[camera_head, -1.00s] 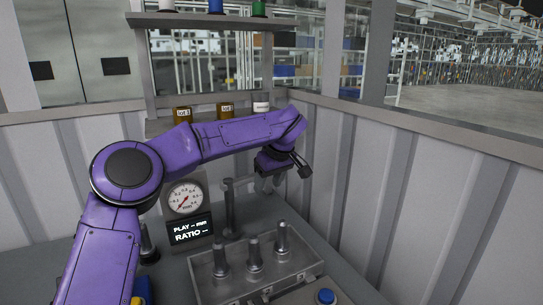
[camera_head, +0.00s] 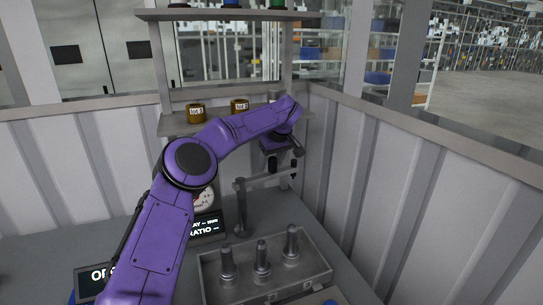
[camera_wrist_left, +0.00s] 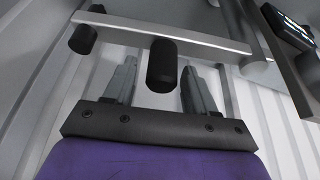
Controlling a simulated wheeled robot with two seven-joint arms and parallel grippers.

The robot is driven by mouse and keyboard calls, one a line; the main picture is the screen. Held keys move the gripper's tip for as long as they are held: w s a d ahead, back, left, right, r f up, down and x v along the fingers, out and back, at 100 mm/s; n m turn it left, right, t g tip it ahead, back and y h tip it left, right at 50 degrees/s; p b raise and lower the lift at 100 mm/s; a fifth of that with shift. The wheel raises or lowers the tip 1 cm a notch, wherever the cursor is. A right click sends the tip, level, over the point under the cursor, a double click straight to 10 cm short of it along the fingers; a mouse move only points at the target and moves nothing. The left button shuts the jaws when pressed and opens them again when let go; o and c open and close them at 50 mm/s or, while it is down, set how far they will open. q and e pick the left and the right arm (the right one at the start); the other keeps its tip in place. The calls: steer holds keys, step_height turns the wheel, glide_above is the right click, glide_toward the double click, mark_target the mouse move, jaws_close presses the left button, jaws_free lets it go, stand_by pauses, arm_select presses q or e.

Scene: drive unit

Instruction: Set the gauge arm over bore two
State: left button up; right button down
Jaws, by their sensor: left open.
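The gauge arm (camera_head: 268,181) is a grey bar reaching right from an upright post (camera_head: 241,212), behind the grey block (camera_head: 318,262) with several upright pins. Three pins stand in a row; which bore is two is not marked in view. My left gripper (camera_head: 283,152) is at the bar's far right end, above it. In the left wrist view the bar (camera_wrist_left: 215,40) crosses ahead of my left gripper (camera_wrist_left: 160,72). A black knob (camera_wrist_left: 162,62) on the bar lies between the open fingers, with gaps on both sides. My right gripper is out of view.
A dial gauge (camera_head: 205,200) and a display (camera_head: 207,227) reading RATIO are partly hidden by my left arm. A shelf with labelled jars (camera_head: 195,113) stands behind. A grey panelled wall (camera_head: 400,190) bounds the right side.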

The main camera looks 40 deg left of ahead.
arm_select(q)
steer(key=shift+a+f, duration=0.1)
steer(key=shift+f, duration=0.4)
jaws_close()
